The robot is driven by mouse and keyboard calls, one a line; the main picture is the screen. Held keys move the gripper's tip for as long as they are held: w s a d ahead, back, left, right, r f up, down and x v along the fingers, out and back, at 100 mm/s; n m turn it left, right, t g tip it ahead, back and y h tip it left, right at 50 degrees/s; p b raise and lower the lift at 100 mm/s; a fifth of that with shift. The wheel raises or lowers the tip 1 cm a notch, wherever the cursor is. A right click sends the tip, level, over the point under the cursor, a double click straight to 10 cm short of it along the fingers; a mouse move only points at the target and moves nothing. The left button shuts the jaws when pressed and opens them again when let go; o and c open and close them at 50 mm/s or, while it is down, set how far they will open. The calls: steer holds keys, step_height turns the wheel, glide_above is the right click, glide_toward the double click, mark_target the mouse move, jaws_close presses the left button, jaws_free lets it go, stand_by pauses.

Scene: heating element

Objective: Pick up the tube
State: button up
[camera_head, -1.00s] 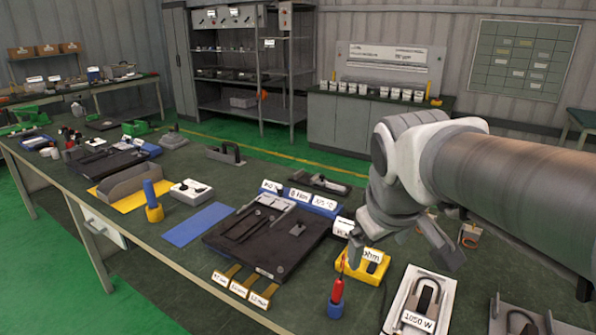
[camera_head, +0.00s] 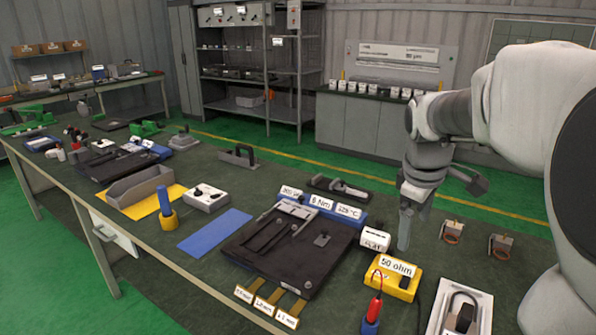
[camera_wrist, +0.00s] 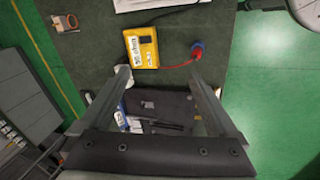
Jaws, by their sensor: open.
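I cannot tell for certain which thing is the tube. Slim dark and grey rod-like parts lie on the black board (camera_head: 260,252) in mid-table; the board also shows between my fingers in the wrist view (camera_wrist: 172,104). A dark bent U-shaped rod lies on a white plate (camera_head: 476,328) at the lower right. A blue upright cylinder (camera_head: 164,199) stands in a yellow base. My gripper (camera_head: 404,238) points down above the table, behind the yellow 50 ohm box (camera_head: 397,284). In the wrist view my gripper (camera_wrist: 160,76) has its fingers apart, with nothing held between them.
A red probe (camera_head: 374,308) with a cable stands beside the yellow box. A white labelled block (camera_head: 375,240) sits close to my gripper. Two small blocks with copper rings (camera_head: 452,230) lie to the right. The blue mat (camera_head: 215,231) is bare.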

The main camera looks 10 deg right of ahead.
steer(key=n+g+y, duration=0.2)
glide_above(468, 311)
step_height(468, 311, down, 6)
steer(key=f, duration=0.4)
steer(key=f+b, duration=0.1)
steer(key=f, duration=0.7)
steer(key=shift+w+f+b, duration=0.25)
steer(key=shift+w+b, duration=0.05)
steer(key=shift+w, duration=0.05)
steer(key=shift+s+f+b, duration=0.15)
steer(key=shift+f+b, duration=0.05)
steer(key=shift+f, duration=1.15)
steer(key=shift+s+f+b, duration=0.15)
steer(key=shift+f, duration=1.2)
steer(key=shift+c, duration=0.2)
steer(key=shift+r, duration=0.1)
jaws_close()
